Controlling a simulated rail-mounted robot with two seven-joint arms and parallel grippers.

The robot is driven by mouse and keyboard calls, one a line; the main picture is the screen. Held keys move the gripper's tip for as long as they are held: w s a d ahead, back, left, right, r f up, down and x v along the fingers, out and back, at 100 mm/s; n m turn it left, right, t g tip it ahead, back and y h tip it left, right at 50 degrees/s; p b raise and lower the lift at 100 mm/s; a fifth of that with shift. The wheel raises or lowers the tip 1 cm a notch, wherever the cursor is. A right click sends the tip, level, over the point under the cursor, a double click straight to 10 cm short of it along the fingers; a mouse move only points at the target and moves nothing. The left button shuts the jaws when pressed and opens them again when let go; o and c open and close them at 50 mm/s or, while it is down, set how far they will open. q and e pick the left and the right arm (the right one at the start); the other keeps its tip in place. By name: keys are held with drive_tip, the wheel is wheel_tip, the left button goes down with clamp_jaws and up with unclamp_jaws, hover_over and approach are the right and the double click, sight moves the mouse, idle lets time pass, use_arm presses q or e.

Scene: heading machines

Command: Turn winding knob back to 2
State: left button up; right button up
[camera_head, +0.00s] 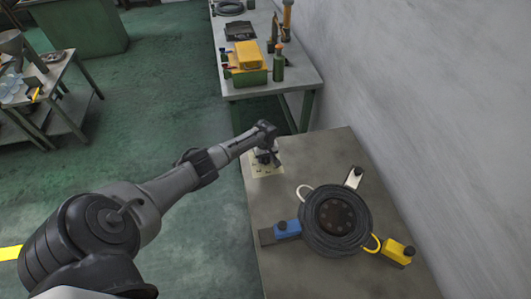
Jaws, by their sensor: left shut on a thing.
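The winding knob (264,155) is a small dark knob on a pale dial plate (266,172) near the far left corner of the grey table. My left gripper (266,150) reaches in from the left and is shut on the knob from above. The gripper hides most of the knob, and the marks on the plate are too small to read. My right gripper is not in view.
A black round coil (335,219) lies mid-table, with a blue block (287,229), a yellow block (397,252) and a white block (354,178) around it. A wall stands on the right. A far bench (240,92) holds a green crate and bottles.

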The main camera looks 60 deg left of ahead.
use_arm(q)
drive_tip(key=shift+r+n+p, duration=0.1)
drive_tip(key=shift+n+p, duration=0.45)
drive_tip(key=shift+n, duration=0.35)
drive_tip(key=o, duration=0.9)
drive_tip(key=shift+o, duration=0.2)
